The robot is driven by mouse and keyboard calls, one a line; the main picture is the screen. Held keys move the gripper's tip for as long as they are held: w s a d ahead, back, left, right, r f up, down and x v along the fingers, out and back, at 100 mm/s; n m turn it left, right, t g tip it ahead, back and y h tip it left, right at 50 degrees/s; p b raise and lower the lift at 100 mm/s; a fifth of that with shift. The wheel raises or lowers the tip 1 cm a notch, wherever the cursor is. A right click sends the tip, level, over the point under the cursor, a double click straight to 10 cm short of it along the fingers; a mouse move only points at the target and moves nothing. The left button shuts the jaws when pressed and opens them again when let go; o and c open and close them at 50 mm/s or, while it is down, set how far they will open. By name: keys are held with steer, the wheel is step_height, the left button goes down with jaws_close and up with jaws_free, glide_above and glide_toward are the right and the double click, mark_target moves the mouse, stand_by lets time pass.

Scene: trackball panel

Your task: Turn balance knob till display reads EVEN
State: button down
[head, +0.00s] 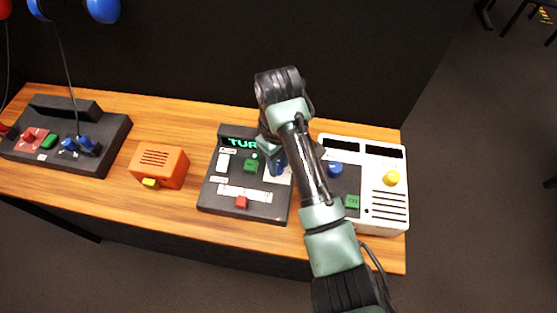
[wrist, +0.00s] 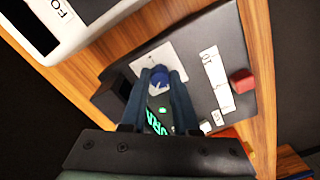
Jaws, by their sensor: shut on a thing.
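The dark control panel (head: 210,200) lies on the wooden counter. Its display (head: 243,143) shows green letters starting "TUR"; my arm hides the rest. In the wrist view, part of the glowing green text (wrist: 155,123) shows between my fingers. A blue rounded knob (wrist: 158,84) sits on a white plate (wrist: 173,57) on this panel. My gripper (wrist: 161,78) is shut on the blue knob, one finger on each side. In the head view, my gripper (head: 277,160) covers most of the knob. I cannot read a label for it.
The panel also has a green control (head: 251,166) and a red button (head: 241,202). A white console (head: 382,215) with a yellow knob (head: 391,178) stands close on the right. An orange box (head: 160,166) and another dark panel (head: 85,160) are on the left.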

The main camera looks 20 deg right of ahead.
steer(key=shift+r+m+p, duration=0.15)
steer(key=shift+m+p, duration=0.15)
steer(key=shift+p, duration=0.2)
steer(key=shift+r+p, duration=0.1)
steer(key=shift+p, duration=0.3)
steer(key=m+p, duration=0.2)
steer(key=shift+a+p, duration=0.1)
steer(key=shift+p, duration=0.25)
steer(key=shift+m+p, duration=1.65)
steer(key=shift+m, duration=0.55)
steer(key=shift+f, duration=0.2)
steer(key=c, duration=0.7)
jaws_free()
steer(key=shift+o, duration=0.2)
